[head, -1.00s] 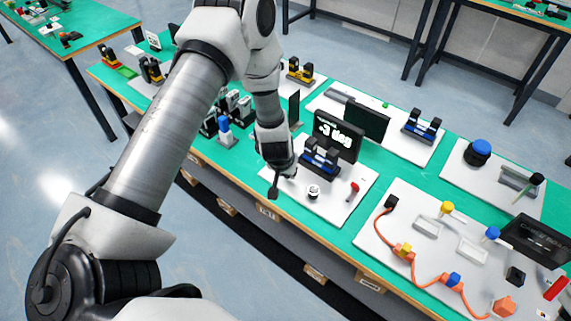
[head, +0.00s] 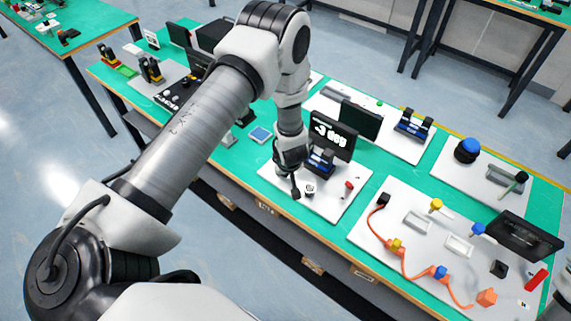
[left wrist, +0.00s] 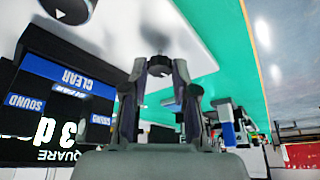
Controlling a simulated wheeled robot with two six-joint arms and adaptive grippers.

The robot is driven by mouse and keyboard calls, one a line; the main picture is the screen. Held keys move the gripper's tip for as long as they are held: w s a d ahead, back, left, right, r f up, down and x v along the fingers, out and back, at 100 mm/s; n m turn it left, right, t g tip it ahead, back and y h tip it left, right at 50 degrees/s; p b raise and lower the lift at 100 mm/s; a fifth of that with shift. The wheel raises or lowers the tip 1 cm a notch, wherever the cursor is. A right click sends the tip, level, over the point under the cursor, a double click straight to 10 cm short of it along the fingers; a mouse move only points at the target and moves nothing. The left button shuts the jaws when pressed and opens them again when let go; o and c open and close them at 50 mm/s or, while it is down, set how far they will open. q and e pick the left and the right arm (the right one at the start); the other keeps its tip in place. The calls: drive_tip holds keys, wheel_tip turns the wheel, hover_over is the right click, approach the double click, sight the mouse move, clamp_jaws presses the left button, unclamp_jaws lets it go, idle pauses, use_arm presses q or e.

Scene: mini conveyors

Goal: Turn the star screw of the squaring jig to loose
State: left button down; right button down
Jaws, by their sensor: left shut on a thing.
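My left gripper (head: 296,192) is low over the plate's left part, beside a small round black-and-white dial (head: 309,189). In the left wrist view, the left gripper (left wrist: 160,72) has its fingertips on a small dark grey knob, which looks like the star screw (left wrist: 159,66). The knob is partly hidden by the fingers; its turn position cannot be read. A block with blue "CLEAR" and "SOUND" labels (left wrist: 63,72) is beside the gripper. My right gripper is out of view.
A red-topped piece (head: 347,186) stands on the plate's right side. A plate with an orange cable (head: 415,270) lies to the right. A black panel (head: 359,120) and a blue-black fixture (head: 415,124) stand behind. Green table shows around the plates.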

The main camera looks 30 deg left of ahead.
use_arm(q)
drive_tip(key=c, duration=0.9)
unclamp_jaws()
drive_tip(key=v, duration=1.2)
drive_tip(key=shift+w+f, duration=0.1)
